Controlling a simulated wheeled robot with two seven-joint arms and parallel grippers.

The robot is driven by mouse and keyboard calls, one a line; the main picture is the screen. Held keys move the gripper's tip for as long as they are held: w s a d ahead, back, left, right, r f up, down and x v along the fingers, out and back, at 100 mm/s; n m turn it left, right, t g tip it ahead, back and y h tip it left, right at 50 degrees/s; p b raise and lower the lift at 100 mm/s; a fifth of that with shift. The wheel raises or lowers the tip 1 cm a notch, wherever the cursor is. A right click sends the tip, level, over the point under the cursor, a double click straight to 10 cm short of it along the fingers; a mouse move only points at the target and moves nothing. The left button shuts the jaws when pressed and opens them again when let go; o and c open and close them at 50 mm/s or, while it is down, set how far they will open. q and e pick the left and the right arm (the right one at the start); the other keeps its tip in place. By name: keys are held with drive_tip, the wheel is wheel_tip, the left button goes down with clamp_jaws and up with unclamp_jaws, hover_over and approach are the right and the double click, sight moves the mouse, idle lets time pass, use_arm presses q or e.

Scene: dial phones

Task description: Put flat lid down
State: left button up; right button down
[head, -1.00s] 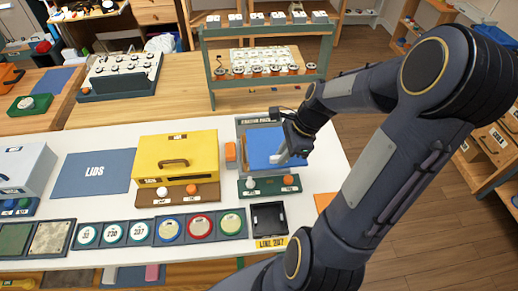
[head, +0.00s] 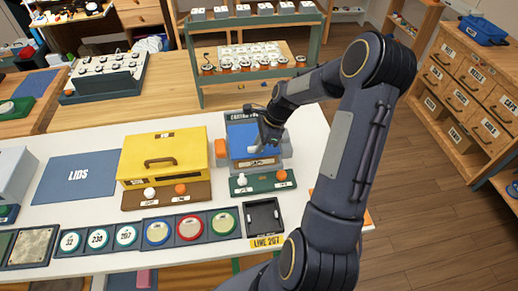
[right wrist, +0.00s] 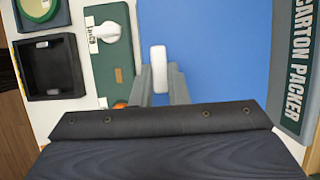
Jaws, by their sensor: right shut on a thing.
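The flat lid is a blue panel (head: 240,141) with a white handle (right wrist: 160,69). It lies level over the Garton Packer (head: 235,117), a grey box near the right end of the white table. I cannot tell whether it rests on the box or is just above it. My right gripper (head: 260,147) is shut on the handle, with a finger on each side of it in the right wrist view (right wrist: 160,85). The blue "LIDS" mat (head: 78,178) lies bare at the left. My left gripper is not in view.
A green panel with knobs (head: 262,183) and a black tray (head: 263,217) lie in front. Several round dials line the front edge. A green rack (head: 252,87) stands behind.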

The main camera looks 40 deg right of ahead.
drive_tip(key=shift+f, duration=0.45)
drive_tip(key=c, duration=1.4)
unclamp_jaws()
